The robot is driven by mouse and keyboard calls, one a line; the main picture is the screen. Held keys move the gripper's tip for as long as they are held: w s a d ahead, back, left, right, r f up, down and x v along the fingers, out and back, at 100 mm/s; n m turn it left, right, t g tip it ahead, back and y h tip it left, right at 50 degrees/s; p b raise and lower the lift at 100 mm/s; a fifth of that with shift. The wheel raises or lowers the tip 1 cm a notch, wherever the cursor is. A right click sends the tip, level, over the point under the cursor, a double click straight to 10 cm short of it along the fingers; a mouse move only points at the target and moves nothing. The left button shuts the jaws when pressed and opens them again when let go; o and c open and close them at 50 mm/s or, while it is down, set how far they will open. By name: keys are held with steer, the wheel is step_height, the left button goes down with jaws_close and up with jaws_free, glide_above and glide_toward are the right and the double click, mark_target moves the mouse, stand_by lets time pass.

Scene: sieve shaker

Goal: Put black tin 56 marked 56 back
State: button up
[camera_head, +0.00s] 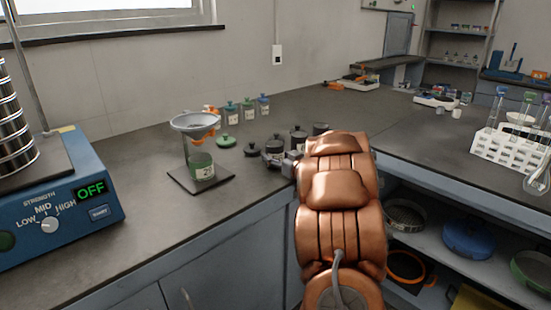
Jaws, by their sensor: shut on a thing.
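Several small black tins stand close together at the bench corner. One black tin (275,145) is at my gripper (279,158), which is small and partly hidden by my copper-coloured arm. The gripper is shut on this black tin, as far as I can tell. Another black tin (298,138) stands just right of it, and a further dark one (320,129) is behind my arm. The number 56 is too small to read on any tin. A black lid (252,149) lies on the bench just left of the gripper.
A funnel (196,123) sits over a green tin (201,166) on a dark plate (183,179). A green lid (226,142) and several coloured bottles (248,109) are behind. The blue shaker (75,195) reads OFF at left. A tube rack (510,148) is right.

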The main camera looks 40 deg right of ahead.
steer(key=shift+f, duration=0.15)
steer(key=o, duration=1.2)
steer(key=shift+s+r, duration=0.1)
steer(key=shift+r, duration=0.1)
steer(key=s+a+p, duration=0.1)
steer(key=s, duration=1)
steer(key=shift+s+a+r, duration=0.25)
steer(key=shift+s, duration=0.1)
